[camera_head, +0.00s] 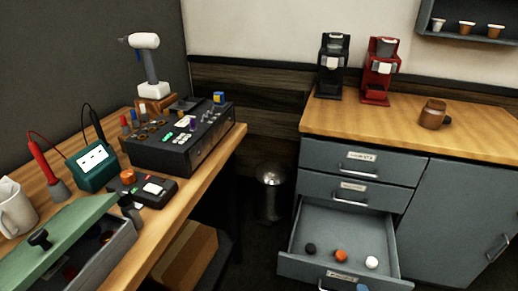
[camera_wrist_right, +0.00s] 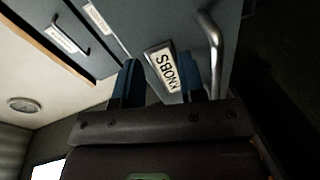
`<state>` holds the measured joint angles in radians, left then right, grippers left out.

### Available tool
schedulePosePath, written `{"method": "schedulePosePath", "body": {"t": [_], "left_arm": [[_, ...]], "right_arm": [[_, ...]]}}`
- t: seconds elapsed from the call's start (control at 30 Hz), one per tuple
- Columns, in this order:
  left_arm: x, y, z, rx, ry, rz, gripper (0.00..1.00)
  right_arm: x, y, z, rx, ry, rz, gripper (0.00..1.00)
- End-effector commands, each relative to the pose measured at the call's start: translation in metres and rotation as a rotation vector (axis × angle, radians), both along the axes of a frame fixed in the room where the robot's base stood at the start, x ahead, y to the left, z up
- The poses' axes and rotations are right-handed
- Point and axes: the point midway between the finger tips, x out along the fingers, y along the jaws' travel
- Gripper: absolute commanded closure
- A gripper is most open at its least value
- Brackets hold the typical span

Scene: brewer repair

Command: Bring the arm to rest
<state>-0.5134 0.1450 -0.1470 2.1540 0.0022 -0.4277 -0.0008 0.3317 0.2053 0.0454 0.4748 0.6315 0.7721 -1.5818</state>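My right gripper (camera_wrist_right: 160,72) shows in the right wrist view with its two blue fingers apart and nothing seen between them. The fingers point at the front of a drawer labelled KNOBS (camera_wrist_right: 161,67). A curved metal handle (camera_wrist_right: 214,50) is just right of the fingers; I cannot tell whether they touch it. In the head view the open bottom drawer (camera_head: 345,228) holds a black knob (camera_head: 310,249), an orange knob (camera_head: 341,256) and a white knob (camera_head: 371,263). My left gripper is in neither view.
The workbench (camera_head: 199,163) on the left carries a black control panel (camera_head: 180,138), a green meter (camera_head: 92,165) and a toolbox with a green lid (camera_head: 62,238). A bin (camera_head: 270,190) stands between bench and counter (camera_head: 440,124). Two coffee brewers (camera_head: 331,66) stand on the counter.

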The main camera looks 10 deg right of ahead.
Motion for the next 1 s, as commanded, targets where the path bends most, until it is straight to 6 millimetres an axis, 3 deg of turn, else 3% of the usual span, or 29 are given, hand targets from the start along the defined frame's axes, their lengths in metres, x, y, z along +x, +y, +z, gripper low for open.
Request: {"method": "schedulePosePath", "body": {"t": [0.27, 0.47, 0.77, 1.0], "left_arm": [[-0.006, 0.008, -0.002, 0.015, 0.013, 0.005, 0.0], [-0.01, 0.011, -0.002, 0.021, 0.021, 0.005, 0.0], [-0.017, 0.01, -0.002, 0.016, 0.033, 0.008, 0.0], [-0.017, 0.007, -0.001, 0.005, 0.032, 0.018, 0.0]], "right_arm": [[-0.014, 0.031, 0.013, 0.252, -0.032, 0.092, 0.63], [-0.036, 0.064, 0.033, 0.483, -0.024, 0.147, 0.63], [-0.081, 0.111, 0.082, 0.795, 0.026, 0.149, 0.63], [-0.124, 0.141, 0.138, 1.007, 0.066, 0.074, 0.63]]}}
